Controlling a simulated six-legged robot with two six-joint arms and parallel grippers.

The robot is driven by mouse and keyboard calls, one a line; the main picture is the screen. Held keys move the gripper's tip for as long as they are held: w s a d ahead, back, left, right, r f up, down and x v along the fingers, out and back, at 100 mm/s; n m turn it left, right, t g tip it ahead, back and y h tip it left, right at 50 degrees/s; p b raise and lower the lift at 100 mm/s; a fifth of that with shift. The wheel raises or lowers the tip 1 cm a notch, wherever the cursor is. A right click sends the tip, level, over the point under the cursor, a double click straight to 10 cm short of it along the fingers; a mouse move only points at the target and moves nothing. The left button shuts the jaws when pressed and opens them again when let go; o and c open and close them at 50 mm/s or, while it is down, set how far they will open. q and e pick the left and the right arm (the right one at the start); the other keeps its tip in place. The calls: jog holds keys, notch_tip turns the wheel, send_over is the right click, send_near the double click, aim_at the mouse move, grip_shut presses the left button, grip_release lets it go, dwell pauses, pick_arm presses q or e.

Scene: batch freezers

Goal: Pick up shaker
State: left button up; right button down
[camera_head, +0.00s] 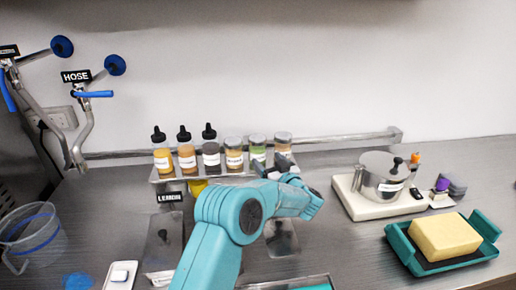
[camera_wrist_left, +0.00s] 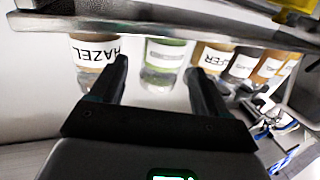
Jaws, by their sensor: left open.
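Several small jars, which look like the shakers, stand in a row on a narrow metal shelf (camera_head: 222,174) at the back wall. A jar with green contents (camera_head: 257,148) is second from the right; it also shows in the left wrist view (camera_wrist_left: 168,62), upside down. A jar labelled HAZEL (camera_wrist_left: 92,52) is beside it, and a jar with a label ending in FER (camera_wrist_left: 212,58) is on its other side. My left gripper (camera_wrist_left: 160,72) is open, its fingertips pointing at the green jar. Whether they reach around it cannot be told. My right gripper is not in view.
Black-capped bottles (camera_head: 186,150) fill the shelf's left part. A lidded pot (camera_head: 383,178) stands on a white base at right. A clear jug (camera_head: 30,233) is at left.

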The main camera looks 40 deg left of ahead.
aim_at(261, 154)
pick_arm(q)
jog(key=x, duration=0.1)
jog(key=p+x, duration=0.1)
jog(key=x, duration=0.1)
jog(key=p+x, duration=0.1)
jog(key=x, duration=0.1)
jog(key=shift+s+a+r, duration=0.2)
jog(key=shift+a+r, duration=0.05)
jog(key=shift+r, duration=0.15)
jog(key=shift+w+a, duration=0.1)
jog(key=shift+w, duration=0.05)
jog(key=shift+a, duration=0.1)
jog(key=c, duration=0.8)
jog(key=shift+r, duration=0.1)
jog(key=shift+r, duration=0.25)
notch_tip(261, 154, up, 19)
jog(key=shift+r, duration=0.2)
